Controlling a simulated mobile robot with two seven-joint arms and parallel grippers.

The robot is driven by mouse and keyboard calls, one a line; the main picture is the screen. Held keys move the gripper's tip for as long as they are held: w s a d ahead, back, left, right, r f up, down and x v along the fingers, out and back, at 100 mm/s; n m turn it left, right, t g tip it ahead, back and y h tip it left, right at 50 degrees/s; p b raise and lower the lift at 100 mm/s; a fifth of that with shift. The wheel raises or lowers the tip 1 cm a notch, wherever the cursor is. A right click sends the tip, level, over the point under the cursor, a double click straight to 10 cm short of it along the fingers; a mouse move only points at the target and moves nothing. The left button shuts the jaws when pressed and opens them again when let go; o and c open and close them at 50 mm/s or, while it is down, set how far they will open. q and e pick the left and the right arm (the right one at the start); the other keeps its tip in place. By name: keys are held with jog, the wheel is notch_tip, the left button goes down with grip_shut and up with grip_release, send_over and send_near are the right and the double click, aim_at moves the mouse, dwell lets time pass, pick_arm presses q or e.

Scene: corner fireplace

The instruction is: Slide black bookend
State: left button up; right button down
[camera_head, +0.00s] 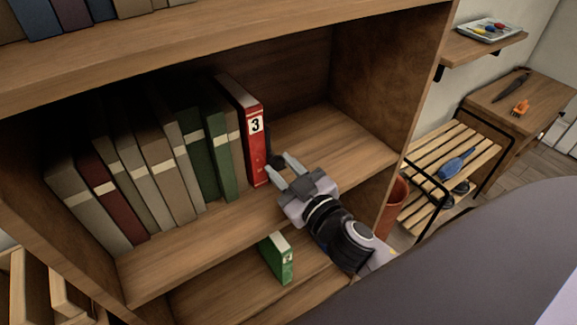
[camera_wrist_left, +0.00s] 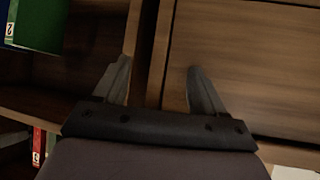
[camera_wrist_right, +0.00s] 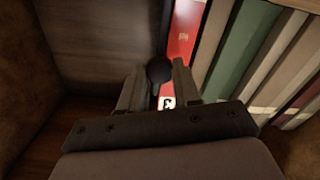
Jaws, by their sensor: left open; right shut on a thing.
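The black bookend (camera_head: 277,161) shows only in part beside the red book marked 3 (camera_head: 256,140), at the right end of the book row. In the right wrist view a dark rounded part of the bookend (camera_wrist_right: 159,70) sits between the fingers, against the red book. My right gripper (camera_head: 280,170) is shut on the bookend; its fingers hide much of it in the head view. My left gripper (camera_wrist_left: 158,85) is open and empty in the left wrist view, in front of a wooden panel. It is not visible in the head view.
Several grey, maroon and green books (camera_head: 150,165) stand left of the red one. The shelf (camera_head: 350,145) is bare to the right, up to its side wall. A green book (camera_head: 279,257) stands on the shelf below. A slatted rack (camera_head: 450,165) stands outside at right.

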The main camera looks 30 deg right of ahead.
jog(key=c, duration=0.8)
grip_release()
jog(key=shift+s+d+b, duration=0.15)
jog(key=shift+s+b, duration=0.35)
jog(key=shift+s, duration=1.3)
jog(key=shift+s+d+b, duration=0.1)
jog(key=shift+s+b, duration=0.35)
jog(key=shift+s, duration=1.3)
